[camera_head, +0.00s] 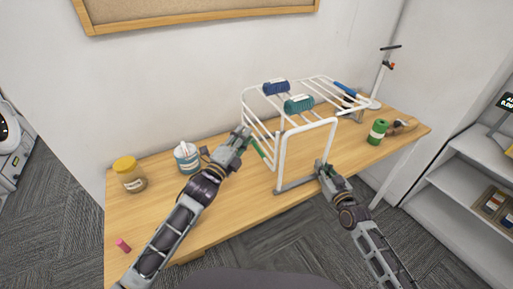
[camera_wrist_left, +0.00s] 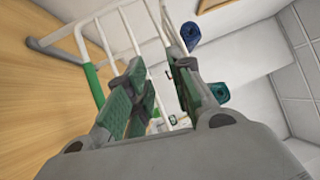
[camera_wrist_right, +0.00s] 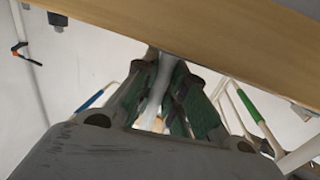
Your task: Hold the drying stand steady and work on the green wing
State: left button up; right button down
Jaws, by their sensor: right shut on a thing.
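The white drying stand (camera_head: 307,128) stands on the wooden table. Its green wing, with a green sleeve (camera_head: 262,148), slopes down on the stand's left side; the sleeve also shows in the left wrist view (camera_wrist_left: 94,82). My left gripper (camera_head: 246,132) is open beside this wing, with white bars beyond its fingers (camera_wrist_left: 160,65). I cannot see it touching a bar. My right gripper (camera_head: 321,166) is shut on a white upright of the stand's front frame, low near the table edge; the white tube shows between its fingers (camera_wrist_right: 163,72). A blue sleeve (camera_head: 344,88) marks the other wing, which extends right.
A blue roll (camera_head: 276,88) and a teal roll (camera_head: 299,104) lie on the stand's top. A yellow-lidded jar (camera_head: 130,176) and a white-and-teal tub (camera_head: 187,158) stand left. A green can (camera_head: 377,132) stands right. A pink object (camera_head: 123,245) lies near the front left.

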aim_at(256, 145)
pick_arm(q)
jog(key=s+d+f+n+g+y, duration=0.1)
jog(key=s+f+y, duration=0.3)
jog(key=f, duration=0.4)
jog(key=shift+s+f+g, duration=0.15)
jog(key=shift+s+g, duration=0.4)
jog(key=shift+g, duration=0.05)
jog(key=shift+w+d, duration=0.1)
jog(key=shift+d, duration=0.05)
jog(key=shift+x, duration=5.95)
jog(key=shift+f, duration=0.1)
grip_shut()
